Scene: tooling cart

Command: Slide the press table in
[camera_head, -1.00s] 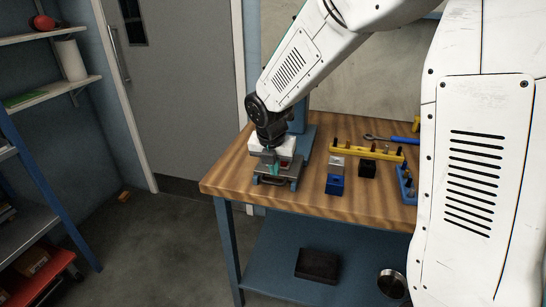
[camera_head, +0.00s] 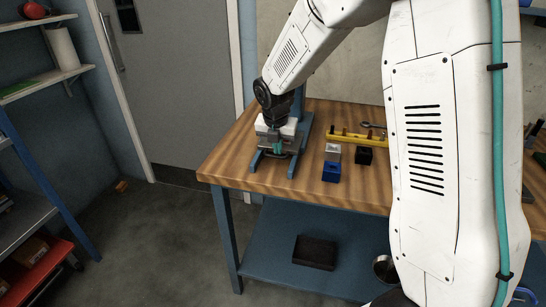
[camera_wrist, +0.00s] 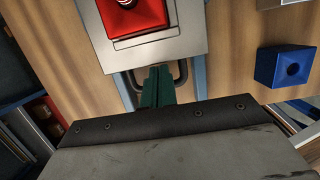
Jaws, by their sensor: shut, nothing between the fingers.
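The press table is a grey plate (camera_wrist: 190,38) with a red block (camera_wrist: 133,14) on it, seen at the top of the wrist view. A dark bar handle (camera_wrist: 181,76) is on its near edge. My gripper (camera_wrist: 158,72) is shut and empty, its teal fingers at the handle and close to the plate's edge; I cannot tell whether they touch it. In the head view my gripper (camera_head: 277,147) is low at the front of the blue press (camera_head: 301,105). My wrist hides most of the press table there. Two blue rails (camera_head: 257,160) stick out toward the table's front edge.
A blue block (camera_head: 331,172), a grey block (camera_head: 333,152) and a black block (camera_head: 364,155) stand to the right on the wooden bench (camera_head: 228,165). A yellow rack (camera_head: 350,137) is behind them. My arm covers the bench's right part.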

